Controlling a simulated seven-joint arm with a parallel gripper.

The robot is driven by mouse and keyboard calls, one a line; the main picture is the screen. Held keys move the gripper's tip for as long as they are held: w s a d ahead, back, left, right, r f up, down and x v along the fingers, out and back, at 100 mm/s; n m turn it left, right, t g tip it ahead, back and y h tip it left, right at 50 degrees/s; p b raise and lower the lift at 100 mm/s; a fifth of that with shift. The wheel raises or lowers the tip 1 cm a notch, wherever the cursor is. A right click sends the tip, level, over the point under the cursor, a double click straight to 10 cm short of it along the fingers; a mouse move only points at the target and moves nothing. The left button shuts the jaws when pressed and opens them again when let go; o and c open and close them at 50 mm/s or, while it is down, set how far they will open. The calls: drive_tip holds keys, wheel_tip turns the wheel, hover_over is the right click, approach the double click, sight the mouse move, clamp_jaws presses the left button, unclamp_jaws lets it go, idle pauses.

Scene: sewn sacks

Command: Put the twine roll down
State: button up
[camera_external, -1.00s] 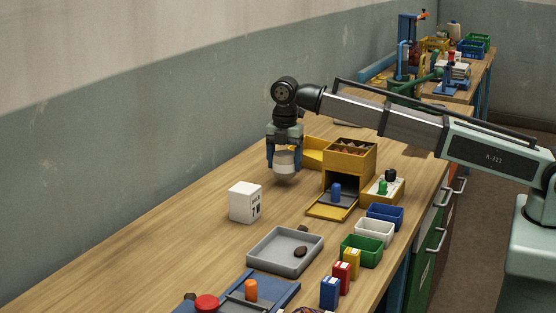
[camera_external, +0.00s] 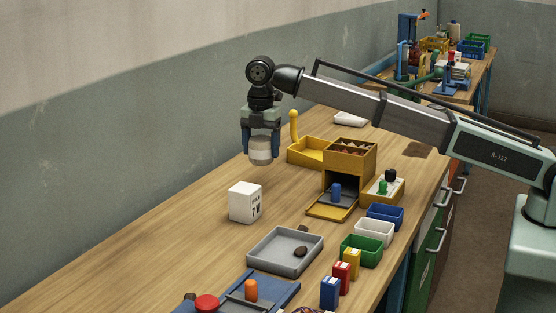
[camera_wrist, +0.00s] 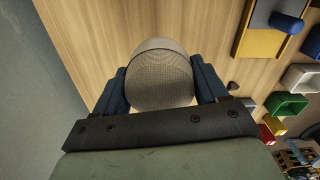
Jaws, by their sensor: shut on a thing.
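The twine roll (camera_external: 260,151) is a pale, whitish cylinder. My gripper (camera_external: 261,155) is shut on it, with a blue finger on each side. In the external view the roll hangs over the wooden bench near the wall, behind the white printed block. In the wrist view the roll (camera_wrist: 160,75) sits between the two dark blue fingers, and its finely textured end faces the camera. How far its underside is above the bench is hard to tell.
The white block (camera_external: 245,202) stands in front of the gripper. A yellow tray (camera_external: 306,151) and a yellow dispenser box (camera_external: 350,160) are to the right. A grey tray (camera_external: 262,262) with dark lumps lies nearer. Bare bench (camera_external: 200,235) lies left of the block.

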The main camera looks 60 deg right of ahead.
drive_tip(key=s+a, duration=0.2)
drive_tip(key=a, duration=3.2)
drive_tip(key=shift+a+f, duration=0.2)
drive_tip(key=shift+f, duration=4.8)
drive_tip(key=shift+f, duration=0.1)
drive_tip(key=o, duration=1.1)
drive_tip(key=shift+o, duration=0.2)
wheel_tip(320, 180, up, 12)
drive_tip(key=shift+s, duration=0.1)
